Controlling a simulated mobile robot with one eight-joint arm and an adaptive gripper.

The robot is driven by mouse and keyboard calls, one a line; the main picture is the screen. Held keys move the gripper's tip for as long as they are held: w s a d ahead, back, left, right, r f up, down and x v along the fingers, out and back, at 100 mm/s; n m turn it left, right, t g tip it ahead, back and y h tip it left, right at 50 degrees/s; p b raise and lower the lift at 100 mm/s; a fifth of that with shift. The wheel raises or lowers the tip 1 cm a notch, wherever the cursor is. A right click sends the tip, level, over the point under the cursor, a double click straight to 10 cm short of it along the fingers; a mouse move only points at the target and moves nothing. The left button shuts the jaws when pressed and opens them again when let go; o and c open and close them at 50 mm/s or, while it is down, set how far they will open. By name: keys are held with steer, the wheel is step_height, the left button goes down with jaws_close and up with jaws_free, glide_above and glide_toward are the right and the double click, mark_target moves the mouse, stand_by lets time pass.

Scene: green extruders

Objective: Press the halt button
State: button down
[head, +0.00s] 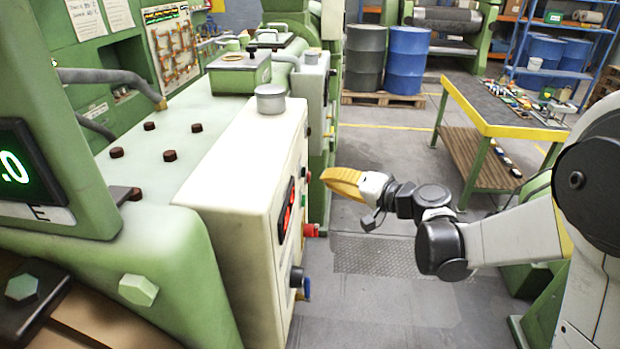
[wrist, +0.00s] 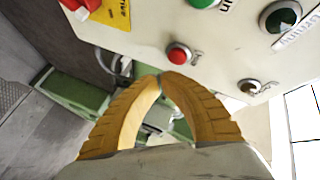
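My gripper (wrist: 163,78) has yellow ribbed fingers, and their tips meet with nothing seen between them. In the wrist view a small round red button (wrist: 178,54) sits on the pale control panel (wrist: 140,30), just beyond and slightly right of the fingertips. Its label is too small to read, so I cannot tell for sure that it is the halt button. The gap between tips and panel is hard to judge. In the head view my gripper (head: 325,176) is to the right of the cream control box (head: 245,165), pointing left towards its panel side, which is seen edge-on.
The panel also carries a green button (wrist: 203,3), a dark selector (wrist: 281,17), a metal-ringed control (wrist: 249,86) and a larger red button (wrist: 72,6) by a yellow label (wrist: 112,13). A yellow-edged table (head: 500,125) stands at right. Floor (head: 375,285) beside the machine is clear.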

steer(key=d, duration=0.4)
steer(key=shift+s, duration=0.1)
steer(key=shift+a, duration=0.1)
stand_by(0.3)
steer(key=s+d+f+h+b, duration=0.2)
steer(key=s+d+f+h, duration=0.1)
steer(key=s, duration=0.6)
steer(key=s+d+f+n+g+h+b, duration=0.1)
steer(key=s+d+f+h+b, duration=0.1)
steer(key=s+d+h, duration=0.3)
steer(key=s+d+f+g+h+b, duration=0.1)
steer(key=s+d+f+h+b, duration=0.1)
steer(key=s+d, duration=0.6)
steer(key=s+f+h, duration=0.1)
steer(key=s+h, duration=0.1)
steer(key=s, duration=0.4)
steer(key=shift+f+n, duration=0.3)
steer(key=shift+f, duration=0.05)
